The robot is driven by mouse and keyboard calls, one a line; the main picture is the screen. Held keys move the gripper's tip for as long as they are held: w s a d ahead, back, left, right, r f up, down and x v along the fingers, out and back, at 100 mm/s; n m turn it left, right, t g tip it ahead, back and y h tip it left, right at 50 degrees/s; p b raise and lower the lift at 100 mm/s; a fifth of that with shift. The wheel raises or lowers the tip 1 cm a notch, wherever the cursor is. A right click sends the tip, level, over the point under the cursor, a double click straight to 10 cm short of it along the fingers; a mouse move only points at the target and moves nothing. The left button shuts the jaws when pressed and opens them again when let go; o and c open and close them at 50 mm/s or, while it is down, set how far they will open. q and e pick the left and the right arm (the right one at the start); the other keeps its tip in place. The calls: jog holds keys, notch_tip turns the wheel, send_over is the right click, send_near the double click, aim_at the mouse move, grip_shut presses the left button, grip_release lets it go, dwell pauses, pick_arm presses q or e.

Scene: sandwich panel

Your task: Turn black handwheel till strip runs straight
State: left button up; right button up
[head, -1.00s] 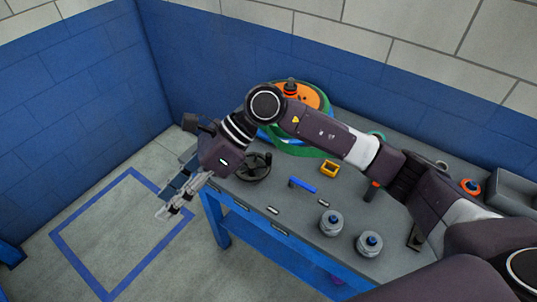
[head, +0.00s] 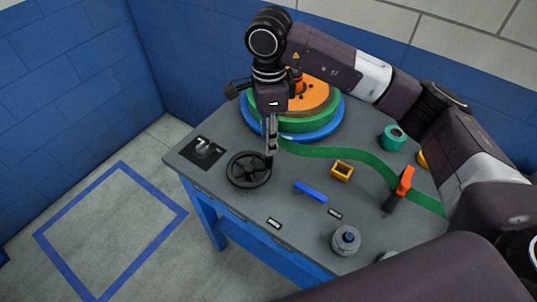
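The black handwheel (head: 248,170) lies near the front left edge of the grey table. The green strip (head: 350,154) leaves the green roll on the blue disc (head: 333,125) and bends in a curve towards the right. It passes the orange-topped black post (head: 403,183), and its far end goes behind my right arm. My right gripper (head: 271,153) points down at the far right part of the wheel rim. Its fingers show nearly edge-on, so I cannot tell how far apart they are or whether they touch the rim. My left gripper is not in view.
A dark plate with white marks (head: 203,150) lies left of the wheel. The floor at left is clear.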

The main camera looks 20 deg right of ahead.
aim_at(269, 158)
jog(key=shift+w+d+f, duration=0.1)
jog(key=shift+w+f, duration=0.2)
jog(key=shift+f, duration=0.4)
jog(key=shift+w+d+f, duration=0.1)
jog(key=shift+w+f, duration=0.1)
jog(key=shift+w, duration=0.05)
jog(key=shift+w+f, duration=0.1)
jog(key=shift+f, duration=0.2)
notch_tip(269, 158, down, 6)
jog(key=shift+f+p, duration=0.25)
jog(key=shift+p, duration=0.65)
jog(key=shift+f, duration=0.2)
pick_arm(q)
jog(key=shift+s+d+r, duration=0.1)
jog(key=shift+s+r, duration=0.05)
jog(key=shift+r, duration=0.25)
pick_arm(e)
jog(key=shift+s, duration=0.2)
grip_shut()
